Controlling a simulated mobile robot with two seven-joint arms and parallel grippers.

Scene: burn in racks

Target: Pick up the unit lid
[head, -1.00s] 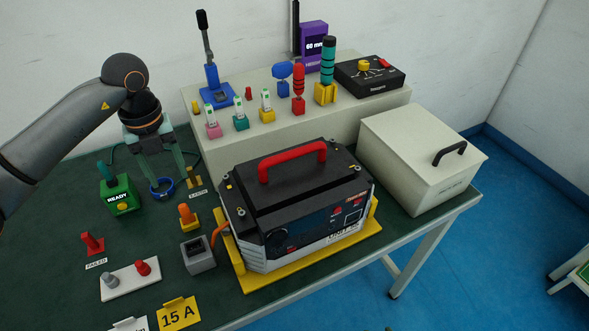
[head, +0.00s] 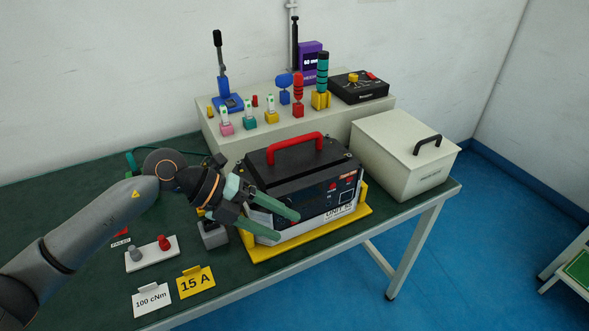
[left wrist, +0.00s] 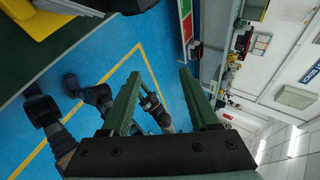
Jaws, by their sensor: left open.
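The unit (head: 318,203) is a black and grey box on a yellow base on the green table in the head view. Its black lid (head: 265,170) lies on top, with a red arched handle (head: 296,147). My left gripper (head: 287,227) is open and empty in front of the unit's lower left front, below the handle and away from it. Its fingers point right and hide part of the unit's front. In the left wrist view the open green fingers (left wrist: 158,80) have nothing between their tips; floor and room show beyond.
A cream box (head: 385,165) with a black handle stands right of the unit. Behind is a raised shelf (head: 335,122) with several coloured tools. A white plate with knobs (head: 150,256), a 15 A card (head: 196,283) and a 100 cNm card (head: 152,299) lie at the front left.

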